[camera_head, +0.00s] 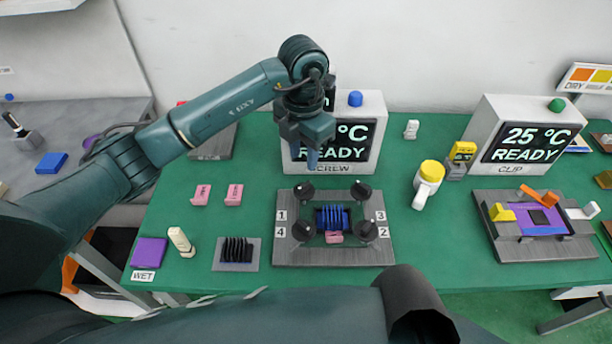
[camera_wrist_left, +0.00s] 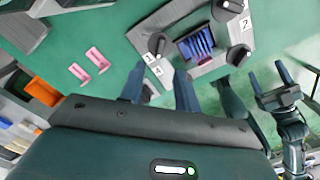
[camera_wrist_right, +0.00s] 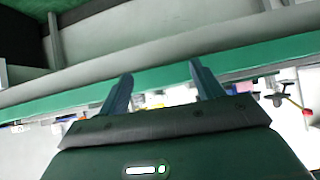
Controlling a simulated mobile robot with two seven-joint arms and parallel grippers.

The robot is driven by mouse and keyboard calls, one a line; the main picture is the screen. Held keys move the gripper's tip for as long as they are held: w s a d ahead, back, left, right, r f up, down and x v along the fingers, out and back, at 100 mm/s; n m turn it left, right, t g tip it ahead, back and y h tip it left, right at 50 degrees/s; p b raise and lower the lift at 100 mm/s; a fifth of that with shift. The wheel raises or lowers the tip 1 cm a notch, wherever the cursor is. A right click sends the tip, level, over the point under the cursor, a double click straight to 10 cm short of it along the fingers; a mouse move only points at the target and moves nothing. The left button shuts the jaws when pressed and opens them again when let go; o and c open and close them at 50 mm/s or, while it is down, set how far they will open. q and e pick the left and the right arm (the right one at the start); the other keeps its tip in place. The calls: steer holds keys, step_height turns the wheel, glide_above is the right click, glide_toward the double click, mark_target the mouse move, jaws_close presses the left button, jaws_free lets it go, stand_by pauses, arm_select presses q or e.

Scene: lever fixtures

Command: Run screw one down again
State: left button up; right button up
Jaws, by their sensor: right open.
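The screw fixture (camera_head: 380,254) is a grey plate with several black knobs and labels 1 to 4. Screw one's knob (camera_head: 304,191) is at its back left, near label 1; it also shows in the left wrist view (camera_wrist_left: 157,43). A blue finned part (camera_head: 332,218) sits in the middle, with a pink piece (camera_head: 334,238) at its front edge. My left gripper (camera_head: 305,156) hangs above and behind screw one's knob, apart from it, fingers spread and empty. My right gripper (camera_wrist_right: 162,88) is open and empty; it also shows in the left wrist view (camera_wrist_left: 270,82).
The SCREW display (camera_head: 370,112) reads READY close behind my left gripper. The CLIP display (camera_head: 500,115) also reads READY. Two pink pieces (camera_head: 201,195) and a black finned part (camera_head: 237,250) lie left.

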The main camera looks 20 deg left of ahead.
mark_target(304, 185)
arm_select(q)
step_height(304, 185, down, 9)
steer(key=shift+p, duration=0.6)
steer(key=shift+c, duration=0.4)
jaws_close()
